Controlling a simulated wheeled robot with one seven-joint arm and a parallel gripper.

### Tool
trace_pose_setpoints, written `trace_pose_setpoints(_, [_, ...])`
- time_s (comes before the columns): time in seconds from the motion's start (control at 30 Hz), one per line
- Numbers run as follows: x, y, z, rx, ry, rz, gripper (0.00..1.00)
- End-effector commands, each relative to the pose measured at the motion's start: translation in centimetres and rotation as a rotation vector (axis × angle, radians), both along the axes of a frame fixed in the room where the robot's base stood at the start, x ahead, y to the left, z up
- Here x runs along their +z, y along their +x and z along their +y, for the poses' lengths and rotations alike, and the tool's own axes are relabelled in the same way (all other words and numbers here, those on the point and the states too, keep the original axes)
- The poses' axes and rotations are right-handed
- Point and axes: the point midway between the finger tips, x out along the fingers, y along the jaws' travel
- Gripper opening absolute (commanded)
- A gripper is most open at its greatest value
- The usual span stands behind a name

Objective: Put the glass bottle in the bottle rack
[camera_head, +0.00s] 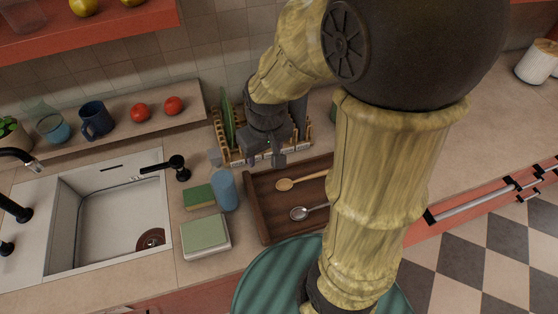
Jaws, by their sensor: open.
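A wooden slatted rack (232,158) stands on the counter at centre, against the tiled wall. A thin green upright item (228,118) stands in its left end. My gripper (262,155) is open over the rack, pointing down. It covers much of the rack, and I see nothing held between its fingers. I cannot make out the glass bottle for certain. A sliver of something green (333,112) shows beside my arm, right of the rack, mostly hidden.
A blue cylinder (225,190), a green sponge (199,197) and a green-topped box (205,236) stand right of the sink (120,205). A wooden tray (262,213) holds spoons. A dark mug (96,120) and two red fruits stand on the ledge. My arm hides the counter's middle right.

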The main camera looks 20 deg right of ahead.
Motion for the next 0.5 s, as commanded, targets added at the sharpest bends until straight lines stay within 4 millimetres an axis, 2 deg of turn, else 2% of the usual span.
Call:
trace_pose_setpoints(0.03, [-0.5,-1.4,-1.2,-0.068,0.008,-0.017,0.52])
trace_pose_setpoints(0.17, [-1.2,-3.3,-2.6,-0.175,0.023,-0.053,0.52])
trace_pose_setpoints(0.5, [-1.4,-3.5,-2.8,-0.196,0.026,-0.06,0.52])
